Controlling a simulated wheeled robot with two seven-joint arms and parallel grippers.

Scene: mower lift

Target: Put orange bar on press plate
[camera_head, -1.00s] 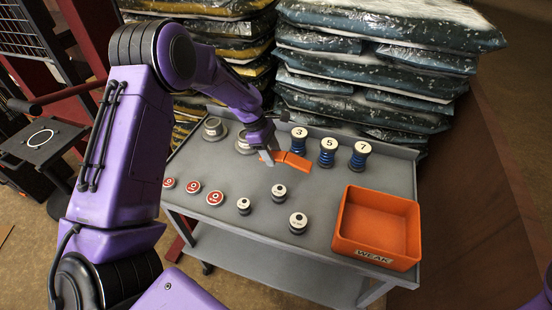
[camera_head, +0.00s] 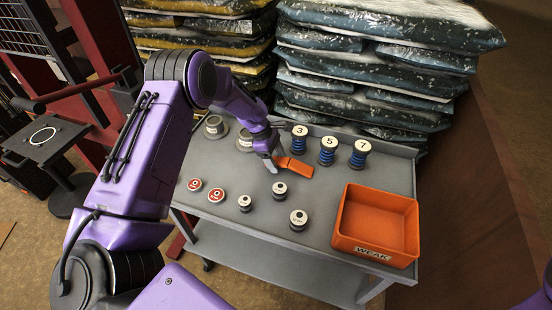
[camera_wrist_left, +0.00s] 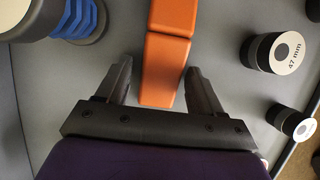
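The orange bar (camera_head: 295,168) lies on the grey cart top, in front of the blue numbered spools. In the left wrist view the bar (camera_wrist_left: 168,50) runs from the top edge down between my fingers, with a seam across it. My left gripper (camera_head: 271,162) is over the bar's left end. In the wrist view that gripper (camera_wrist_left: 158,75) is open, one finger on each side of the bar's near end, with visible gaps; their exact height above it cannot be told. A black plate with a white ring (camera_head: 42,136), apparently the press plate, stands at far left. My right gripper is out of view.
Blue spools (camera_head: 327,152) marked 3, 5 and 7 stand behind the bar. An orange bin (camera_head: 375,249) labelled WEAK is at right. Red-topped discs (camera_head: 216,195) and several black-and-white cylinders (camera_head: 298,220) stand in front. Stacked bags (camera_head: 370,75) rise behind the cart.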

